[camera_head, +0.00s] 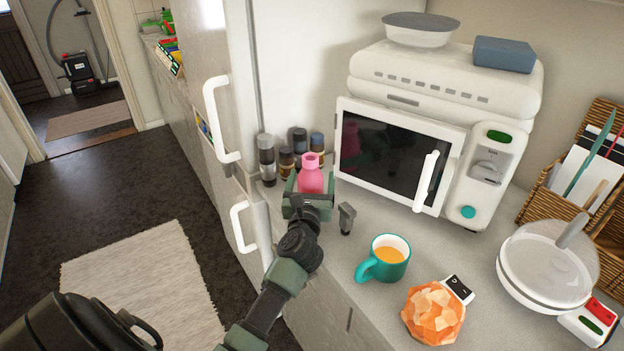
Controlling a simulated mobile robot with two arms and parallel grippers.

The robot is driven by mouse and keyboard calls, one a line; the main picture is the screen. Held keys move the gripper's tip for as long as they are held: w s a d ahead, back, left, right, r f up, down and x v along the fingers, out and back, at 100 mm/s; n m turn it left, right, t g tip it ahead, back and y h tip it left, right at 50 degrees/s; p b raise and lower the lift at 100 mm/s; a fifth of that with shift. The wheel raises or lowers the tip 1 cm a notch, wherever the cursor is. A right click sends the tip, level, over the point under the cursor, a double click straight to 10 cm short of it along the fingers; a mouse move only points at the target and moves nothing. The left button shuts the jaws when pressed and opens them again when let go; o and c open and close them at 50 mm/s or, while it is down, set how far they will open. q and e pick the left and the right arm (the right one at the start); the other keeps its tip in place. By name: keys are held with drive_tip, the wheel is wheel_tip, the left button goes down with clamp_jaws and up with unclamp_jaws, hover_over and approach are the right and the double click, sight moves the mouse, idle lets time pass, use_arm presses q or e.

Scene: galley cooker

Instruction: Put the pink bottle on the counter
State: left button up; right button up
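The pink bottle (311,179) is upright near the counter's left end, in front of several small dark-capped jars. My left gripper (311,186) is at the bottle, with one green finger on each side of it. I cannot tell whether the fingers press on the bottle or stand slightly apart from it. The gripper hides the bottle's base, so I cannot see whether it rests on the grey counter (350,262). My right gripper is not in view.
A white microwave (400,150) stands behind and right of the bottle. A small grey object (347,218) is just right of the gripper. A teal mug (385,260), an orange faceted object (432,314) and a clear-lidded bowl (545,268) stand further right. A fridge handle (220,120) is left.

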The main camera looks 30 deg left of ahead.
use_arm(q)
drive_tip(key=shift+r, duration=0.2)
drive_tip(key=b+v, duration=0.1)
drive_tip(key=v, duration=0.9)
drive_tip(key=shift+s+d+f, duration=0.1)
drive_tip(key=shift+s+d, duration=0.05)
drive_tip(key=shift+s, duration=0.15)
drive_tip(key=shift+s+d, duration=0.35)
drive_tip(key=shift+s, duration=0.3)
